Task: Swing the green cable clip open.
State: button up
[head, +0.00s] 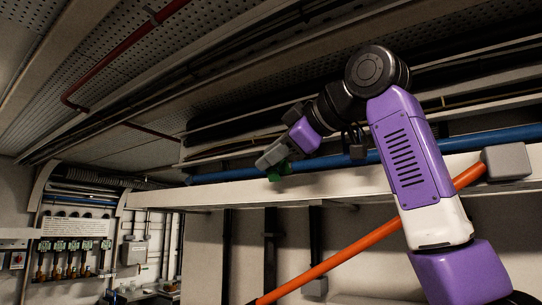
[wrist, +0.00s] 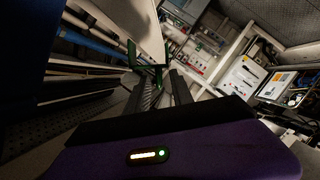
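My gripper (head: 268,160) reaches down to the clip from the upper right. In the wrist view the fingers of my gripper (wrist: 164,75) stand apart, with their tips close to the green bar. I cannot tell whether they touch it. Part of the clip is hidden behind the fingers in the head view.
A blue pipe (head: 445,141) and dark cables run along above the white rail (head: 345,183). An orange pipe (head: 350,251) slants up below it to a grey box (head: 506,162). A wall panel (head: 72,248) is at the far left. The space below the rail's left end looks open.

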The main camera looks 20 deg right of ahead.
jog(key=b+v, duration=0.2)
jog(key=v, duration=0.5)
jog(key=shift+s, duration=0.25)
jog(key=shift+d, duration=0.1)
